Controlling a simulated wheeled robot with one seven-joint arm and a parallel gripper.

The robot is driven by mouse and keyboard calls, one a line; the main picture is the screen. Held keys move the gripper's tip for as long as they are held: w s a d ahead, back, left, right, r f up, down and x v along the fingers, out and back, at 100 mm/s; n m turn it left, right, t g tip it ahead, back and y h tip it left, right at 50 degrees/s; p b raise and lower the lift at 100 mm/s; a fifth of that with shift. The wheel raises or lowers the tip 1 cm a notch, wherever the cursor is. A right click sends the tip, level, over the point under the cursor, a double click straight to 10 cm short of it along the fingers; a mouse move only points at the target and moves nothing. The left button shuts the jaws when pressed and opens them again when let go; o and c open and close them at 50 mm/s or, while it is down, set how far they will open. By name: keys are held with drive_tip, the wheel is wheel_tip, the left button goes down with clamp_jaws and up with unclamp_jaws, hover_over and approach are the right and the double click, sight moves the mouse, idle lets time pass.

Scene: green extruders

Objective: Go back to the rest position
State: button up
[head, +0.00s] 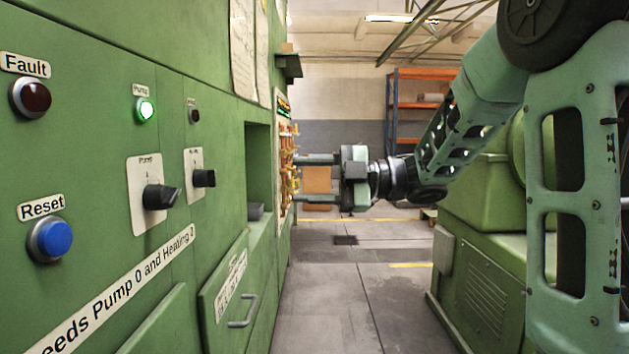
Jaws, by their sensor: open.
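My gripper (312,179) is in the middle of the head view, at the end of my outstretched arm. Its two fingers are spread apart, one above the other, and point left toward a panel with yellow and orange parts (287,150) on the green cabinet's far section. Nothing shows clamped between the fingers; an orange-brown surface appears between them, farther back. The fingertips are close to the panel parts, and I cannot tell if they touch.
The green cabinet (90,180) fills the left, with a blue Reset button (50,239), black rotary switches (160,196) and a drawer handle (243,311). A green machine (485,270) stands at right. The grey floor (340,300) between them is clear. An orange-framed shelf (420,100) stands behind.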

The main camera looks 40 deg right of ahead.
drive_tip(key=shift+s+d, duration=0.35)
drive_tip(key=shift+d, duration=0.1)
drive_tip(key=shift+w+a, duration=0.1)
drive_tip(key=w+a+f+m+t+h, duration=0.3)
drive_tip(key=w+a+f+m+h, duration=0.45)
drive_tip(key=a+m, duration=0.2)
drive_tip(key=s+a+f+m+g+h, duration=0.4)
drive_tip(key=s+a+f+m+g, duration=0.15)
drive_tip(key=s+a+f, duration=0.5)
drive_tip(key=s+f+g+h, duration=0.1)
drive_tip(key=s+f+g, duration=0.3)
drive_tip(key=s, duration=0.6)
drive_tip(key=s+f+g+h, duration=0.2)
drive_tip(key=s+f+g, duration=0.2)
drive_tip(key=s, duration=0.7)
wheel_tip(320, 180, up, 16)
drive_tip(key=p, duration=1.5)
drive_tip(key=shift+w+a, duration=0.2)
drive_tip(key=shift+w, duration=0.15)
